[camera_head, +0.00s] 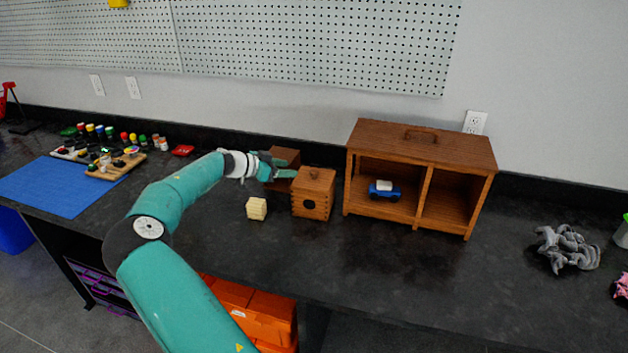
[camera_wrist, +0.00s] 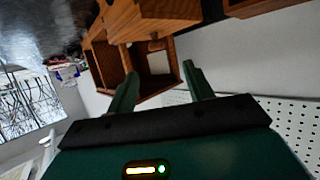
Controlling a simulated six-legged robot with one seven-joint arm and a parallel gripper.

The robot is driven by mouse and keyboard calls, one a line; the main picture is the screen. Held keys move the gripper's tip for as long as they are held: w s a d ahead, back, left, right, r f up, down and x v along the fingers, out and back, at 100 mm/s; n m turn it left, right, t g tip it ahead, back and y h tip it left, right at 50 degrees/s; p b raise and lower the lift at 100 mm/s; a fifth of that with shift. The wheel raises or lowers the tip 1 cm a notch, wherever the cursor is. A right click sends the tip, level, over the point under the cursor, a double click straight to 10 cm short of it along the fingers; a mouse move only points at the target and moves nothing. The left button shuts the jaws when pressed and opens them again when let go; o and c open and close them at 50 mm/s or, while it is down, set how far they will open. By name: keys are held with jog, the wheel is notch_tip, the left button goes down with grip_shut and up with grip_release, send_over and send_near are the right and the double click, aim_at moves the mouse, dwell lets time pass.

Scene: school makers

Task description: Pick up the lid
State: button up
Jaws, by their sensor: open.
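A small wooden box (camera_head: 312,203) with a round hole in its front stands on the dark worktop. A wooden lid (camera_head: 321,178) with a dark knob sits on top of it. My gripper (camera_head: 284,169) is open and empty, just left of the lid and apart from it, in front of a second wooden box (camera_head: 289,155). In the wrist view my gripper (camera_wrist: 160,85) has its two green fingers spread, with wooden furniture beyond them. I cannot tell for sure which wooden piece there is the lid.
A wooden cabinet (camera_head: 423,143) with a blue toy car (camera_head: 384,191) inside stands to the right. A pale block (camera_head: 256,208) lies left of the small box. Paint bottles and a blue mat (camera_head: 62,186) are at the left, a grey toy (camera_head: 566,248) at the right.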

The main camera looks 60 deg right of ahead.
aim_at(314, 170)
jog(key=x, duration=0.3)
jog(key=shift+s+d+f, duration=0.15)
jog(key=shift+d, duration=0.05)
jog(key=x, duration=0.5)
jog(key=shift+s+f, duration=0.1)
jog(key=shift+s, duration=0.15)
jog(key=c, duration=1.1)
